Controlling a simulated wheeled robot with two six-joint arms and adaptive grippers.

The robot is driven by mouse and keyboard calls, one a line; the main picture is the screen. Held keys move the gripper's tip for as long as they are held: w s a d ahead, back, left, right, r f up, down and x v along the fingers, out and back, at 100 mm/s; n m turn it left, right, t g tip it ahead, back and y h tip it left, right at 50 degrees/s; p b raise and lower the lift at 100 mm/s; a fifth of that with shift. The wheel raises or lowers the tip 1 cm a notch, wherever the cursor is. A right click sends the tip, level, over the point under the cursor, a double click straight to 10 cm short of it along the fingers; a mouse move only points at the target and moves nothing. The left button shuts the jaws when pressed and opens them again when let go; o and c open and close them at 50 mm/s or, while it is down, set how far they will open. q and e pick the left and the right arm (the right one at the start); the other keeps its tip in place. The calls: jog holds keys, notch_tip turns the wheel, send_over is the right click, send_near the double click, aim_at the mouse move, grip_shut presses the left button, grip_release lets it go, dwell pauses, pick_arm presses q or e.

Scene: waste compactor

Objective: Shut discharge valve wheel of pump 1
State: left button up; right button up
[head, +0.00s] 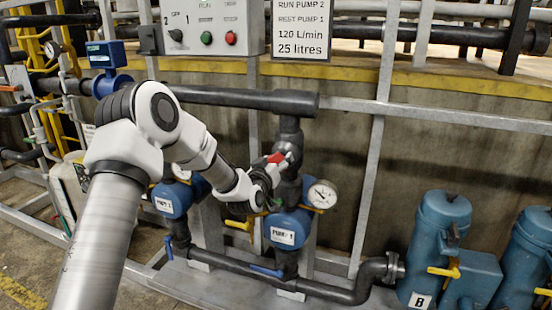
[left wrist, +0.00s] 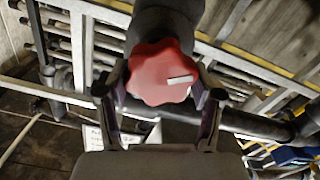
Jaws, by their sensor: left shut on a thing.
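The red valve wheel (left wrist: 160,72) has a lobed rim and a white mark that points right in the left wrist view. In the head view the red wheel (head: 276,157) shows only in part, on the dark vertical pipe above a blue pump (head: 287,229) with a label too small to read surely. My left gripper (head: 272,170) covers part of it. In the left wrist view my left gripper (left wrist: 160,95) has one finger on each side of the wheel and is shut on its rim. My right gripper is not in view.
A pressure gauge (head: 322,194) sits just right of the gripper. A yellow-handled valve (head: 240,225) and a blue lever (head: 267,271) lie lower. A thick dark pipe (head: 245,98) runs above. A control box (head: 205,28) and a sign (head: 301,28) hang behind. Blue canisters (head: 438,245) stand at right.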

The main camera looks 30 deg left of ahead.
pick_arm(q)
jog(key=m+p, duration=0.2)
jog(key=m, duration=0.4)
jog(key=shift+d+p, duration=0.2)
jog(key=shift+p, duration=0.2)
jog(key=m+p, duration=0.1)
jog(key=m, duration=0.2)
jog(key=m+p, duration=0.2)
jog(key=m, duration=0.1)
jog(key=shift+w+d+m, duration=0.1)
jog(key=shift+d+m, duration=0.1)
jog(key=shift+m, duration=0.2)
jog(key=m+p, duration=0.1)
jog(key=m, duration=0.1)
jog(key=m+p, duration=0.1)
jog(key=m, duration=0.1)
jog(key=m+p, duration=0.2)
jog(key=shift+d+f, duration=0.1)
jog(key=shift+f, duration=0.15)
jog(key=m+p, duration=0.1)
jog(key=m, duration=0.1)
jog(key=m+p, duration=0.1)
jog(key=m, duration=0.1)
jog(key=m+p, duration=0.1)
jog(key=shift+f+m, duration=0.3)
jog(key=shift+m, duration=0.1)
jog(key=o, duration=1.1)
jog(key=shift+o, duration=0.2)
